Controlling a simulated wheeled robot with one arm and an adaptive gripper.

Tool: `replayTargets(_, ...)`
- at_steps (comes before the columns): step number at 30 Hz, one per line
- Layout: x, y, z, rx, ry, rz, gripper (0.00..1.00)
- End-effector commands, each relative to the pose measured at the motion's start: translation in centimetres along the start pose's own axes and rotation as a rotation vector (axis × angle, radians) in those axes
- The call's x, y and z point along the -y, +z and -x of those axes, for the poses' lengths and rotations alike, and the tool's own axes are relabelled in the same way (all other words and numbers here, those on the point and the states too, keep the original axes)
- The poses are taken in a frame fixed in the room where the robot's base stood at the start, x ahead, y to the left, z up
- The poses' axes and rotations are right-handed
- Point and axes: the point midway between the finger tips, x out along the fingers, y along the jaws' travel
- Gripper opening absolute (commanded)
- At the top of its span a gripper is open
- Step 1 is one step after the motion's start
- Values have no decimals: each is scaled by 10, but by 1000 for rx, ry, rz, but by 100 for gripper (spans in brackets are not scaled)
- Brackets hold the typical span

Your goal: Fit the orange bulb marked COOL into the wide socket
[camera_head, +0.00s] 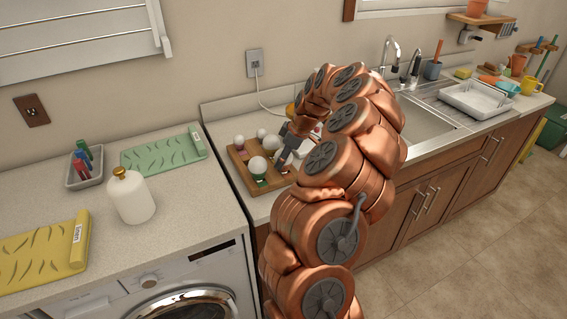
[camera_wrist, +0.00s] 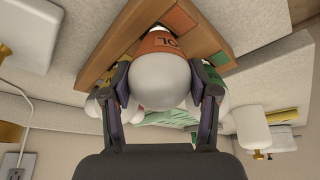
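My gripper (camera_wrist: 162,92) has its two fingers on either side of the white globe of a bulb (camera_wrist: 160,82). The fingers appear to press on the globe. The bulb's orange base (camera_wrist: 162,42) shows the letters "OL", the rest of the marking being hidden. In the head view my gripper (camera_head: 285,154) is over the right part of the wooden tray (camera_head: 238,166), and the held bulb is hidden there. I cannot tell whether its base is clear of the tray. I cannot make out the wide socket in either view.
Several other bulbs stand on the tray, including a green-based one (camera_head: 258,169) and a dark red-based one (camera_head: 239,143). The sink (camera_head: 420,122) is right.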

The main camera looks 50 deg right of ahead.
Motion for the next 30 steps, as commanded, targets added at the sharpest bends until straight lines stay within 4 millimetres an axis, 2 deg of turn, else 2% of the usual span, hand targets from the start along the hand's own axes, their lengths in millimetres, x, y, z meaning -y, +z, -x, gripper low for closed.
replayTargets(1, 0, 0, 0, 0, 0, 0, 51)
replayTargets(9, 0, 0, 0, 0, -1, 0, 23)
replayTargets(10, 0, 0, 0, 0, -1, 0, 22)
replayTargets(20, 0, -1, 3, 1, 0, 1, 22)
replayTargets(30, 0, -12, 27, 0, 1, 1, 22)
